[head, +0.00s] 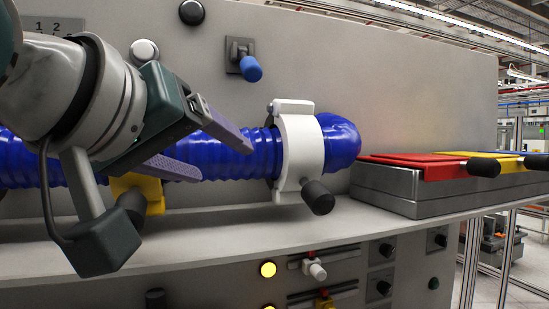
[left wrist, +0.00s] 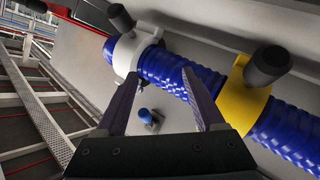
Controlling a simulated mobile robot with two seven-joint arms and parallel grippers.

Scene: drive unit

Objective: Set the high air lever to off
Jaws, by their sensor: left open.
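No label marks a lever as high air, so I cannot tell which one it is. A blue-knobbed lever (head: 251,68) sits on a dark plate high on the grey panel, its knob tilted down. It also shows in the left wrist view (left wrist: 146,115), between my fingers in the picture. A white clamp (head: 300,155) with a black handle (head: 317,197) is around the blue ribbed hose (head: 262,155). A yellow clamp (head: 152,190), partly hidden by my arm, is farther left. My left gripper (head: 220,160) is open and empty before the hose, left of the white clamp.
Red and yellow covers with black handles (head: 484,168) top a grey box (head: 400,188) at the right. Below the ledge (head: 240,234) are a lit yellow button (head: 267,269), sliders and knobs. Two round buttons (head: 192,12) are above. The panel right of the blue lever is clear.

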